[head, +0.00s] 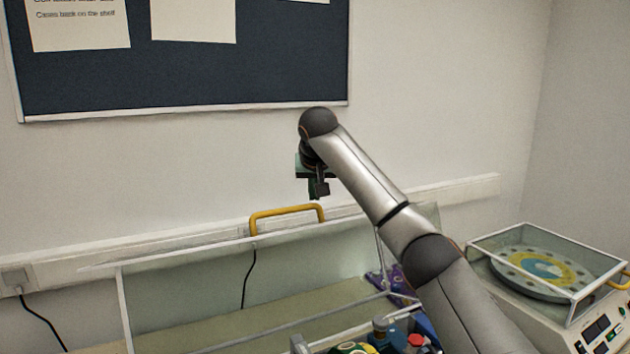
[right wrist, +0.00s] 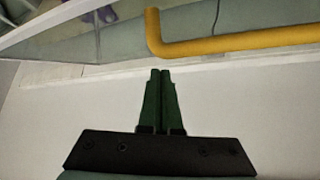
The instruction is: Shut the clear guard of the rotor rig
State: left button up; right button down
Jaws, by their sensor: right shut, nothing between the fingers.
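A large clear guard (head: 185,290) with a pale frame stands raised near the wall, its panel upright or tilted back. A yellow bar handle (head: 287,214) sits on its top edge. The handle also shows in the right wrist view (right wrist: 235,42), running right from a bent end. My right gripper (head: 319,193) is above and near the handle's right end, apart from it. In the right wrist view, its green fingers (right wrist: 160,75) are together and empty, with the handle beyond the tips. The rotor under this guard is hidden or out of frame. My left gripper is not in view.
Bottles and caps (head: 385,335) stand at the bottom centre, partly behind my arm. A purple item (head: 390,280) lies behind them. At right, a second device has a disc (head: 540,268) under a clear, closed-looking cover. A rail (head: 470,190) and notice board (head: 200,75) line the wall.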

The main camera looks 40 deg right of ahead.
jog(key=shift+s+a, duration=0.9)
jog(key=shift+s, duration=0.2)
